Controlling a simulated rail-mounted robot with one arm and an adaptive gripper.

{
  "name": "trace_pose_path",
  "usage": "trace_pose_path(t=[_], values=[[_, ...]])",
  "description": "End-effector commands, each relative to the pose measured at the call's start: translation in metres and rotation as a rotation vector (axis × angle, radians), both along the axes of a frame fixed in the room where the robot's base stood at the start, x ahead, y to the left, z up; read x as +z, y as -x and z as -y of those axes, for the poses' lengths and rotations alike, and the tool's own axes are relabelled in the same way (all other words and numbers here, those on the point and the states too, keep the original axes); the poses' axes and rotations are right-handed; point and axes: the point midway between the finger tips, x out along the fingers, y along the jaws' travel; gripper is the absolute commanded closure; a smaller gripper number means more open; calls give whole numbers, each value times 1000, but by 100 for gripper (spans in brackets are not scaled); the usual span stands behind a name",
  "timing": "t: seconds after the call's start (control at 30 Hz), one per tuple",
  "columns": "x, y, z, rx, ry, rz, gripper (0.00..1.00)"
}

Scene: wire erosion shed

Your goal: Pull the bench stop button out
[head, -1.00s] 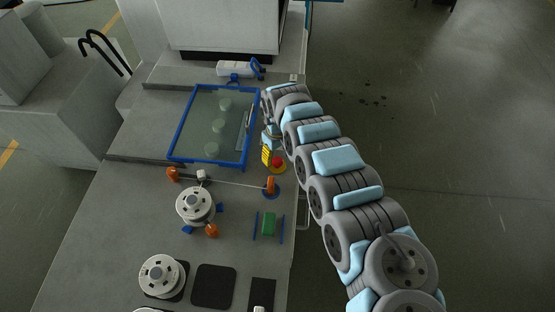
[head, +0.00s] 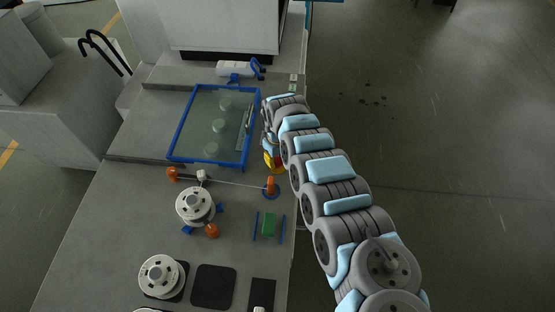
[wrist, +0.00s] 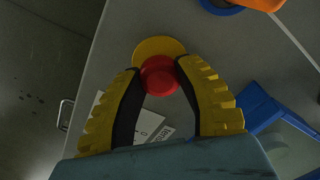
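The bench stop button is a round red cap (wrist: 160,76) on a yellow round base (wrist: 158,47), in the upper middle of the wrist view. My gripper (wrist: 161,69) has its two yellow-and-black fingers on either side of the red cap, tips close to its edges. Whether the fingers press on the cap or only flank it, I cannot tell. In the head view my gripper (head: 273,162) is low over the button's spot at the bench's right edge, and its yellow fingers and my arm hide the cap.
A blue-framed tray (head: 172,147) stands close left of my gripper. An orange post (head: 270,185) on a blue base is just in front of it. A green block (head: 268,223) lies between blue strips. A bench handle (wrist: 65,114) juts from the edge. Open floor lies right.

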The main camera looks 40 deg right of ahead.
Motion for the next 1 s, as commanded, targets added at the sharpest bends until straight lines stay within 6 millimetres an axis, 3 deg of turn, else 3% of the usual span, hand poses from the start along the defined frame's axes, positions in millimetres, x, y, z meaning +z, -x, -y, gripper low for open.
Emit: trace_pose_path(t=[0.87,0.9,1.0], values=[[12,0,0,-1,0,1,100],[12,0,0,-1,0,1,60],[12,0,0,0,0,1,31]])
